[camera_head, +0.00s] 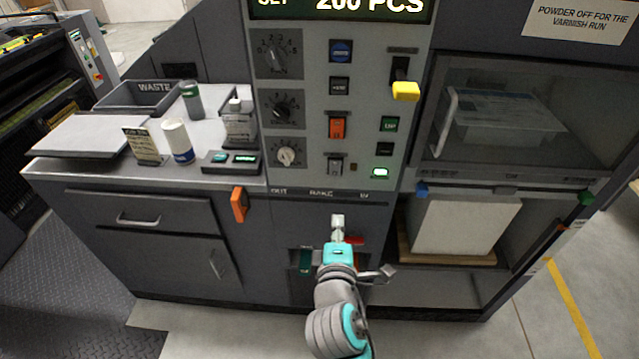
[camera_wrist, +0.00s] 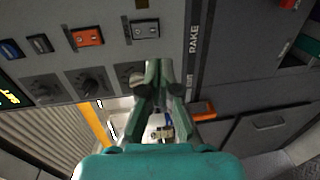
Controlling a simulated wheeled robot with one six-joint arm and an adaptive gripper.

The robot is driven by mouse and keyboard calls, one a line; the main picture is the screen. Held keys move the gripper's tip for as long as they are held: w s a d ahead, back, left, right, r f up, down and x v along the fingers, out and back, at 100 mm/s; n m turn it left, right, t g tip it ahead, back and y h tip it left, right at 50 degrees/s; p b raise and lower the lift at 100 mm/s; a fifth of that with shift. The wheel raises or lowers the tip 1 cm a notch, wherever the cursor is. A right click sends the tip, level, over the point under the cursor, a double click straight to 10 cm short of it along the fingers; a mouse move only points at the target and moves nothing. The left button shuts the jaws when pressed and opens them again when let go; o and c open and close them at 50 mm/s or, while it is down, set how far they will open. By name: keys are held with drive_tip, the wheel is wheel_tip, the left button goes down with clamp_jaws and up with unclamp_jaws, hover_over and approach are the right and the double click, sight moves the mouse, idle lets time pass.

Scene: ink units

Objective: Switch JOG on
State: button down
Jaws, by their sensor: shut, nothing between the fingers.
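The grey control panel (camera_head: 312,100) stands in the middle of the head view. It carries a blue button (camera_head: 341,51), a grey button (camera_head: 340,85), an orange rocker switch (camera_head: 337,127) and a grey rocker switch (camera_head: 336,165) in one column. The captions are too small to read, so I cannot tell which one is JOG. My gripper (camera_head: 338,220) is shut and empty, below the panel in front of the RAKE slot. In the wrist view, my gripper (camera_wrist: 160,72) appears below the grey rocker (camera_wrist: 145,29), with the orange rocker (camera_wrist: 87,37) to its left.
Several black and white knobs (camera_head: 286,153) line the panel's left side. A yellow-handled lever (camera_head: 405,91) sticks out at upper right, and an orange handle (camera_head: 239,204) at lower left. A counter with a WASTE tray (camera_head: 150,94) is left; a glazed cabinet (camera_head: 530,110) is right.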

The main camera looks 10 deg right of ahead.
sight(335, 175)
drive_tip(key=shift+w+a+r, duration=0.3)
drive_tip(key=shift+a+r, duration=0.15)
drive_tip(key=shift+r, duration=0.05)
drive_tip(key=x, duration=1.4)
drive_tip(key=shift+d, duration=0.15)
